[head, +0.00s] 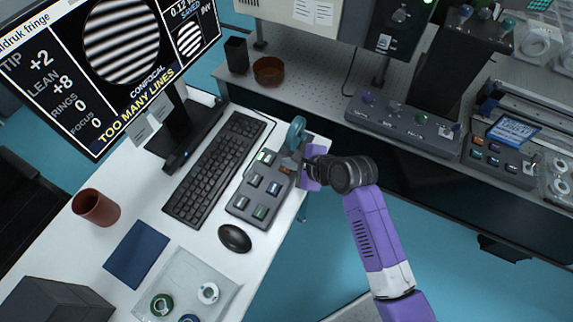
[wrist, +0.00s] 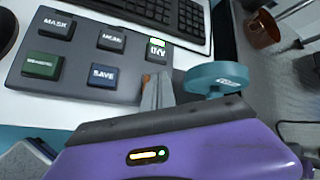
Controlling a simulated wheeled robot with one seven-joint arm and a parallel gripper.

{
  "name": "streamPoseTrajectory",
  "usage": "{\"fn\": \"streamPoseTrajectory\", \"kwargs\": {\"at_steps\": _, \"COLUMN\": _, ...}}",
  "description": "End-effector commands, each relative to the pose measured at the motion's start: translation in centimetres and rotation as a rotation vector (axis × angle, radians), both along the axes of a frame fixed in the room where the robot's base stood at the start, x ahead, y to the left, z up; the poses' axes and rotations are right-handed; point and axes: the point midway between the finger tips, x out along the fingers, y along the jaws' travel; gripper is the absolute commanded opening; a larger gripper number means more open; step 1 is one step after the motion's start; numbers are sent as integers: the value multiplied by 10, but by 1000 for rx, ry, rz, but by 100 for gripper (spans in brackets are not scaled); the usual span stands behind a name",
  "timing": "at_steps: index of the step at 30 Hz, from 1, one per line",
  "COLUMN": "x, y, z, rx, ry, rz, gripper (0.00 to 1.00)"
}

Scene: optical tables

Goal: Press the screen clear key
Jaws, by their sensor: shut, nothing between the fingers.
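A grey keypad (head: 237,204) lies on the white desk beside the keyboard; it also shows in the wrist view (wrist: 88,57). Its keys include MASK (wrist: 57,24), SAVE (wrist: 103,75), a green key (wrist: 41,66) and a key with a lit green top (wrist: 157,50). A small orange key (head: 285,170) is at the keypad's edge, mostly hidden by my fingers in the wrist view. I cannot read which key is screen clear. My gripper (wrist: 157,88) is shut and empty, its tips over the orange key's corner; contact cannot be told.
A teal disc (head: 296,133) stands close beside my gripper. A monitor (head: 130,60) reads TOO MANY LINES. The black keyboard (head: 213,170) and mouse (head: 235,238) are left of and below the keypad. An optical bench (head: 320,95) with instruments is behind.

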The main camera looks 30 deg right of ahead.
Motion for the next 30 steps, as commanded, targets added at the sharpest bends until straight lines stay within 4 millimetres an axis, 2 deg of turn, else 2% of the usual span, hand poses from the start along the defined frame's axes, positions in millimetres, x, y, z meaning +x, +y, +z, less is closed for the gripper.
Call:
{"fn": "streamPoseTrajectory", "kwargs": {"at_steps": 14, "x": 0, "y": 0, "z": -2, "rx": 0, "ry": 1, "rz": 0, "gripper": 0}}
{"fn": "streamPoseTrajectory", "kwargs": {"at_steps": 30, "x": -1, "y": 0, "z": 15, "rx": 0, "ry": 1, "rz": 0, "gripper": 0}}
